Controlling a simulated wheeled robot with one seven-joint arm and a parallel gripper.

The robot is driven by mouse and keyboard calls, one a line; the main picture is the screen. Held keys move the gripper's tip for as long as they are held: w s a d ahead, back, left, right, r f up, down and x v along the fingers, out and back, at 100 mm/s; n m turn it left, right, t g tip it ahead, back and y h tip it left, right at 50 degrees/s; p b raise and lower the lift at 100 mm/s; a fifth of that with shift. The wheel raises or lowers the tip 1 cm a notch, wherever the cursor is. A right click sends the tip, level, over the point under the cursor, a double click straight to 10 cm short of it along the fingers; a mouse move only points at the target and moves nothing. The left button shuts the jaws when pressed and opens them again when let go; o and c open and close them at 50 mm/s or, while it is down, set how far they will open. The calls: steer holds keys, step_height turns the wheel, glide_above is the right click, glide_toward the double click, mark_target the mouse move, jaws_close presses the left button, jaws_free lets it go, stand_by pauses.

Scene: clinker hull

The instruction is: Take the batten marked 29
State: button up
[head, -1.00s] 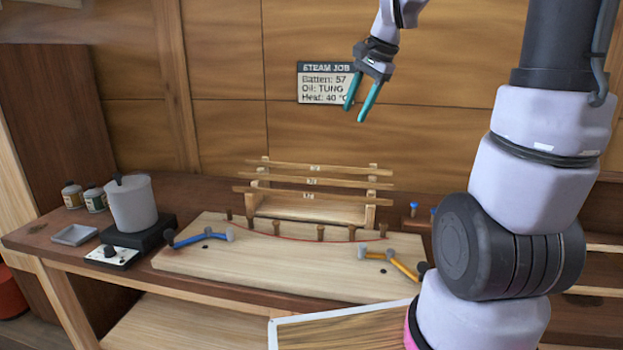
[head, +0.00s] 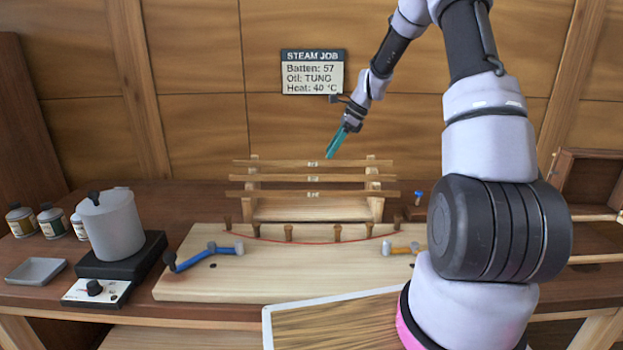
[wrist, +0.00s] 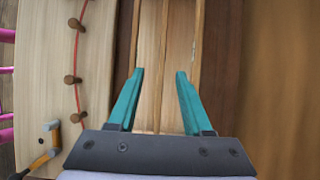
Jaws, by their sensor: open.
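Three wooden battens lie across a rack (head: 258,212) at the back of the bench: the upper one (head: 270,163), the middle one (head: 270,178) and the lower one (head: 270,193). Each has a small pale tag at its middle. The tag numbers are too small to read, so I cannot tell which is 29. My gripper (head: 329,156) is open and empty, with teal fingers pointing down just above the upper batten. In the wrist view, my open fingers (wrist: 160,72) frame the rack, with a batten (wrist: 163,60) running between them.
A sign (head: 313,72) on the wall reads batten 57, oil TUNG, heat 40 °C. In front of the rack is a pale board (head: 300,280) with pegs, a red line and blue and orange clamps. A pot (head: 110,225) on a hotplate and several bottles stand left.

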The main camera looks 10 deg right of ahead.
glide_above(324, 176)
step_height(324, 176, down, 4)
steer(key=shift+f, duration=0.1)
steer(key=shift+w+x, duration=0.15)
steer(key=shift+x, duration=1.15)
steer(key=shift+w+x, duration=0.2)
steer(key=shift+x, duration=1.1)
steer(key=shift+a, duration=0.1)
jaws_close()
